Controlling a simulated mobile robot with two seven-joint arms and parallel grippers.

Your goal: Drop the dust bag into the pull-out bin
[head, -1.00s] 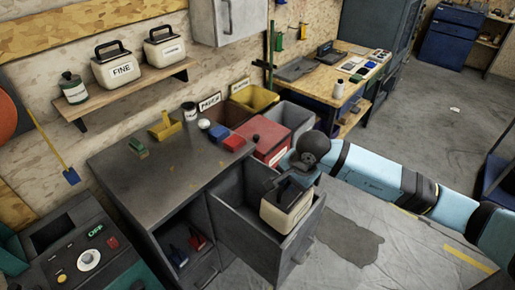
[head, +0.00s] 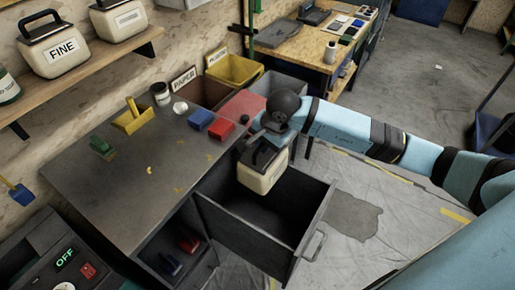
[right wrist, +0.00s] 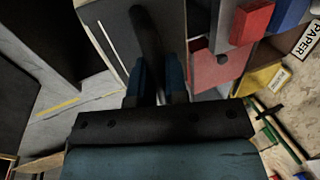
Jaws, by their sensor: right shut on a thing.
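The dust bag (head: 262,176) is a cream box-like bag with a black top and handle. My right gripper (head: 268,139) is shut on its handle; the wrist view shows the two blue fingers (right wrist: 157,88) around the black handle (right wrist: 146,38). The bag hangs about upright at the far side of the pull-out bin (head: 235,232), a dark grey open drawer in the bench. Its lower part overlaps the bin's opening in the head view; I cannot tell its exact height. The bin's visible inside looks empty. My left gripper is not in view.
The grey bench top (head: 130,185) holds a yellow holder (head: 133,119), and blue (head: 200,121) and red (head: 221,130) blocks. A red bin (head: 243,105) and a yellow bin (head: 236,70) stand behind. Similar cream containers, one marked FINE (head: 62,60), are on the wall shelf.

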